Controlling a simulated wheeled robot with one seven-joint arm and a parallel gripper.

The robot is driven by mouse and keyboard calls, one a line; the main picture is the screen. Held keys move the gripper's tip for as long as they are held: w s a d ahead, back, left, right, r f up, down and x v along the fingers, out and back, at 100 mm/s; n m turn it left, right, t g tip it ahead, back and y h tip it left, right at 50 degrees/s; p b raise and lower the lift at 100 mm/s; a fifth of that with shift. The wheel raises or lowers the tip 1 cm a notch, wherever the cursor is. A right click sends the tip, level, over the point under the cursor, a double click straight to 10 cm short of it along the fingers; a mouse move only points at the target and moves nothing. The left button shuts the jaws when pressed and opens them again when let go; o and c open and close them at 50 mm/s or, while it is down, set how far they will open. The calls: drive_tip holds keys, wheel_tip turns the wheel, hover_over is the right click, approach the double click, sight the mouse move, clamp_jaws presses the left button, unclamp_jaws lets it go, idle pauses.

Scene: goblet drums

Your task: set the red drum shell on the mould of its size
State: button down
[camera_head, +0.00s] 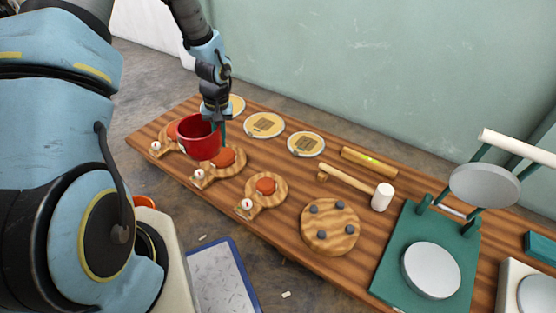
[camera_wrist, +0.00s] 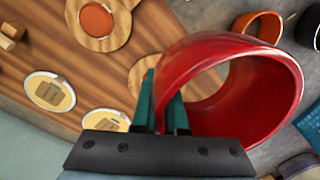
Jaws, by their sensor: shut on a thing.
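The red drum shell (camera_head: 199,140) is a wide open cylinder. My gripper (camera_head: 214,122) is shut on its wall, and the shell hangs over the left part of the bench. In the wrist view the teal fingers pinch the edge of the shell (camera_wrist: 235,85), whose open mouth faces right. Three wooden moulds with orange-red round pads stand in a row: the left one (camera_head: 160,149) is partly hidden by the shell, the middle one (camera_head: 233,163) is just right of it, and the right one (camera_head: 265,187) is clear. Whether the shell touches a mould, I cannot tell.
Pale round plates with brown squares (camera_head: 264,125) line the back of the bench (camera_head: 290,225). A white-headed mallet (camera_head: 381,197), a yellow level (camera_head: 369,160), a wooden disc with dark pegs (camera_head: 330,228) and a green press (camera_head: 425,235) stand to the right.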

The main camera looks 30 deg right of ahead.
sight(279, 189)
drive_tip(key=s+d+f+m+p, duration=0.1)
drive_tip(key=s+d+f, duration=0.35)
drive_tip(key=d, duration=0.35)
drive_tip(key=s+d+f+m, duration=0.2)
drive_tip(key=s+d+f, duration=0.1)
drive_tip(key=s+d, duration=0.35)
drive_tip(key=f+b, duration=0.2)
drive_tip(key=f, duration=0.1)
drive_tip(key=f+b, duration=0.2)
drive_tip(key=f, duration=0.1)
drive_tip(key=d+f+b, duration=0.1)
drive_tip(key=f+b, duration=0.1)
drive_tip(key=f, duration=0.1)
drive_tip(key=shift+w, duration=0.25)
drive_tip(key=shift+f, duration=0.1)
drive_tip(key=shift+s+a, duration=0.1)
drive_tip(key=shift+a, duration=0.1)
drive_tip(key=shift+f, duration=0.2)
drive_tip(key=shift+a, duration=0.1)
